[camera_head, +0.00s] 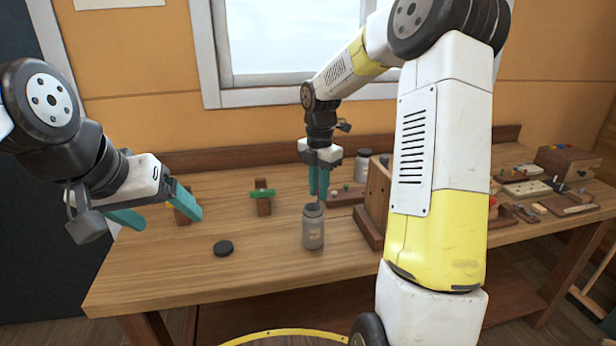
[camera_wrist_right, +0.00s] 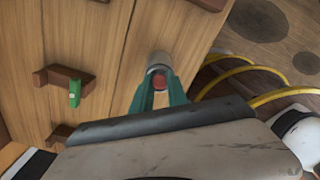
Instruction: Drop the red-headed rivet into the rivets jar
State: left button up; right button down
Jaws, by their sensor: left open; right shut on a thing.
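The grey jar (camera_head: 313,232) stands upright and uncapped on the workbench, with a small label too small to read. My right gripper (camera_head: 319,197) points down just above the jar's mouth. In the right wrist view, my right gripper (camera_wrist_right: 160,88) is shut on the red-headed rivet (camera_wrist_right: 159,80), whose red head shows between the fingertips. The jar (camera_wrist_right: 160,58) lies just beyond the tips there; I cannot tell if the rivet's shank is inside its mouth. My left gripper (camera_head: 158,216) is open and empty over the bench's left end.
A black lid (camera_head: 223,248) lies flat left of the jar. A wooden stand with a green piece (camera_head: 263,194) is behind it. The front left bench is clear.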

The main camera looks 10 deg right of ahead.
jog(key=shift+f, duration=0.25)
jog(key=c, duration=1.2)
grip_release()
jog(key=shift+c, duration=0.2)
jog(key=shift+r, duration=0.1)
notch_tip(320, 180, up, 8)
jog(key=shift+f, duration=0.2)
